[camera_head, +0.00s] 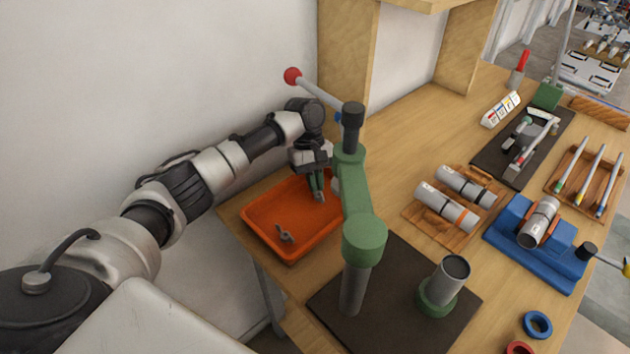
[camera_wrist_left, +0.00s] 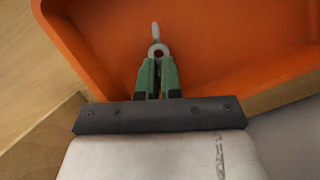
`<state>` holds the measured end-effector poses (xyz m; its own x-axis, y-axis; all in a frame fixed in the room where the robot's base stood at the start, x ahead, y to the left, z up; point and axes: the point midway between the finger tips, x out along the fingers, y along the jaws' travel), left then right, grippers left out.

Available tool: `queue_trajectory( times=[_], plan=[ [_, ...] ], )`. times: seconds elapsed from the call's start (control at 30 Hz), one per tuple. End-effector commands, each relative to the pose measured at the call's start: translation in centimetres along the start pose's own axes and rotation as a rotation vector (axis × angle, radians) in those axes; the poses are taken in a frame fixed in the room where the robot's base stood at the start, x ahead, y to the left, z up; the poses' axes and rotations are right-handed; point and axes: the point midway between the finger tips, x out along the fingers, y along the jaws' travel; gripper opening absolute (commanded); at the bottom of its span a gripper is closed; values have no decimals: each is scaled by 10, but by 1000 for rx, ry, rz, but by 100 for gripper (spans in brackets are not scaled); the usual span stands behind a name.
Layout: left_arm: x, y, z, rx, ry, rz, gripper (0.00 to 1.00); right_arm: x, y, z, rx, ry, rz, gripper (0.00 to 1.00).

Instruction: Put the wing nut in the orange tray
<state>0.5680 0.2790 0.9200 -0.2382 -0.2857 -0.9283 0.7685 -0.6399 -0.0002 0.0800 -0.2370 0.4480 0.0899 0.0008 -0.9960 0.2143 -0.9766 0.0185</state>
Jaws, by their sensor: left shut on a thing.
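The orange tray (camera_head: 262,246) sits on the left end of the wooden bench, and its floor and walls fill much of the left wrist view (camera_wrist_left: 225,60). My left gripper (camera_head: 317,189) is over the far right part of the tray, pointing down. Its green fingers (camera_wrist_left: 157,68) are shut on a small grey wing nut (camera_wrist_left: 158,49), with its ring and one wing sticking out past the fingertips. Whether the held wing nut touches the tray floor I cannot tell. Another grey wing nut (camera_head: 284,235) lies in the near left part of the tray. My right gripper is not in view.
A green press (camera_head: 364,238) with a red-knobbed lever (camera_head: 293,76) stands right beside the tray on a dark plate. Grey cylinders lie in a wooden rack (camera_head: 416,226), and a blue fixture (camera_head: 505,240) stands further right. A wooden upright (camera_head: 345,60) rises behind.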

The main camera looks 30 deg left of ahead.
Motion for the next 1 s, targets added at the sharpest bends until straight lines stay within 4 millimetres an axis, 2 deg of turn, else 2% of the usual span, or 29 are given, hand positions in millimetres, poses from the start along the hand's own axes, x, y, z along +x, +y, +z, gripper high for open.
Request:
queue_trajectory(
  times=[0.07,0.27,0.57,0.67,0.77,1.0],
  plan=[
    [1,0,0,0,-1,0,0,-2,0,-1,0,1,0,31],
    [2,0,-1,0,0,0,31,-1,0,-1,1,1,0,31],
    [0,0,-1,0,1,1,31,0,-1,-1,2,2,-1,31],
    [-8,0,0,-1,1,3,31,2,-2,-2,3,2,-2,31],
    [-25,1,-1,-1,2,5,31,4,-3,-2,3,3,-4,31],
    [-77,1,0,0,1,5,31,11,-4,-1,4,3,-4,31]
  ],
)
